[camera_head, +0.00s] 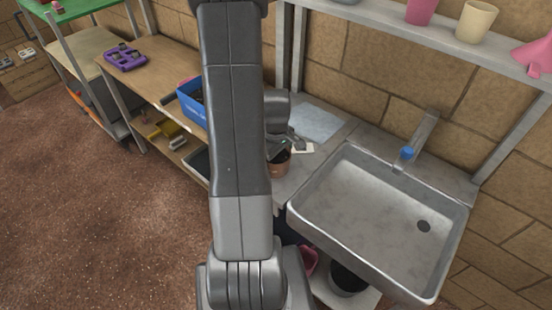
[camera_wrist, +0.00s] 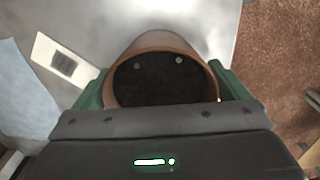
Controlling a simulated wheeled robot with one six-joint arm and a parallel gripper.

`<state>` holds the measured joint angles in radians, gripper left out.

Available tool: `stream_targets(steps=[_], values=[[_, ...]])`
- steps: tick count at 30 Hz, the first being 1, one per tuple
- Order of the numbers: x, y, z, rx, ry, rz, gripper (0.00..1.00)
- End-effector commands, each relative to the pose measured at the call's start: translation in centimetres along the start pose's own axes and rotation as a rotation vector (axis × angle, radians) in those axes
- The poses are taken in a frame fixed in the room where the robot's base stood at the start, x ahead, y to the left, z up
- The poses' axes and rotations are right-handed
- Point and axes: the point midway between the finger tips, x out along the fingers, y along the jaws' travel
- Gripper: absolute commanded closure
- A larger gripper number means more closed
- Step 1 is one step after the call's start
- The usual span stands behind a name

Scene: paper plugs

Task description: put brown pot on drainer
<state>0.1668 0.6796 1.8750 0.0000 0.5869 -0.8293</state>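The brown pot (camera_head: 281,165), filled with dark soil, is under my gripper (camera_head: 280,148) at the counter's left end, beside the sink. In the wrist view the pot (camera_wrist: 157,41) is between the two green fingers of my gripper (camera_wrist: 161,84), close against both. I cannot tell whether the fingers press on it, or whether it rests on the grey surface. No rack-like drainer is clear; the flat metal counter (camera_head: 291,181) left of the sink may be the drainer.
The sink (camera_head: 375,215) is empty, with a blue-tipped tap (camera_head: 407,153). A pale blue sheet (camera_head: 312,122) and a white card (camera_head: 303,148) lie behind the pot. A blue box (camera_head: 190,104) stands on the wooden bench (camera_head: 152,77). A shelf holds a cream cup (camera_head: 477,20).

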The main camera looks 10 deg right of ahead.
Motion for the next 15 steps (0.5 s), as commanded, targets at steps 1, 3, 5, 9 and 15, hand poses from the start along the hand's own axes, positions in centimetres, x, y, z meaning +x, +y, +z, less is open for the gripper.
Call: stream_targets(steps=[1, 3, 5, 9, 15], values=[[0.0, 0.0, 0.0, 0.0, 0.0, 0.0, 0.05], [0.0, 0.0, 0.0, 0.0, 0.0, 0.0, 0.05], [-0.2, 0.0, 0.0, 0.0, 0.0, 0.0, 0.05], [-1.1, 0.1, -0.1, 0.0, 0.002, 0.002, 0.05], [-4.2, 0.1, -0.1, 0.0, 0.005, 0.005, 0.05]])
